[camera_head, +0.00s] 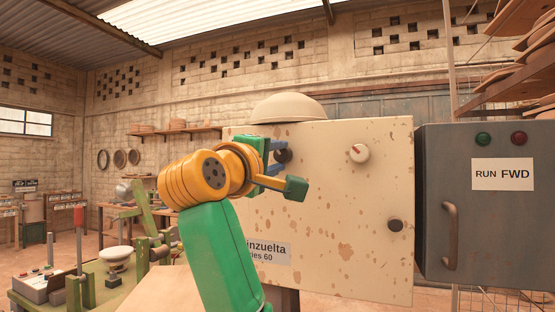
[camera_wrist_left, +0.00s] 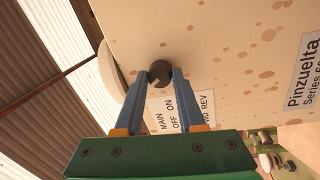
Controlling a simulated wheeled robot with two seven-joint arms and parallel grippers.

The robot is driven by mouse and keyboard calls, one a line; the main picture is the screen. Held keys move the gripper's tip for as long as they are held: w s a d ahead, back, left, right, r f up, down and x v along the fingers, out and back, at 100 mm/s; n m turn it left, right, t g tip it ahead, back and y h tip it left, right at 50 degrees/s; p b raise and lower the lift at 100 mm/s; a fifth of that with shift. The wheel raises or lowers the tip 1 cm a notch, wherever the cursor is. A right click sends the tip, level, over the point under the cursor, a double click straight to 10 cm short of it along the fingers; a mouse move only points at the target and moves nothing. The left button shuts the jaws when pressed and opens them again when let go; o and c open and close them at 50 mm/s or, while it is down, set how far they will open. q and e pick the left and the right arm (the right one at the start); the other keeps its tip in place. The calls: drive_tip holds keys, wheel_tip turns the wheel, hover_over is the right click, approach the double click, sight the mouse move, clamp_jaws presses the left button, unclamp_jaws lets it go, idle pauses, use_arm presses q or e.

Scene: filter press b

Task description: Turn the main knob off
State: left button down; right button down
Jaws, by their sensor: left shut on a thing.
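The dark round main knob (camera_wrist_left: 158,72) sits on the spotted cream panel (camera_head: 335,230). In the left wrist view it is between the blue fingertips of my left gripper (camera_wrist_left: 161,78), beside a white label (camera_wrist_left: 170,114) reading MAIN, OFF and ON. A pale mark shows on the knob, but I cannot tell which setting it points to. In the head view the knob (camera_head: 284,156) is partly hidden behind my left gripper (camera_head: 279,157), which is shut on it. My right gripper is in neither view.
A grey cabinet (camera_head: 490,245) with a handle (camera_head: 450,236) and RUN FWD label stands at right. A green bench (camera_head: 95,282) is at lower left.

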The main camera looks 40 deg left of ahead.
use_arm(q)
drive_tip(key=shift+n, duration=1.2)
drive_tip(key=shift+y, duration=0.4)
drive_tip(key=c, duration=0.5)
unclamp_jaws()
drive_tip(key=shift+s, duration=0.1)
drive_tip(key=b+v, duration=0.4)
drive_tip(key=v, duration=0.3)
drive_tip(key=shift+s, duration=0.15)
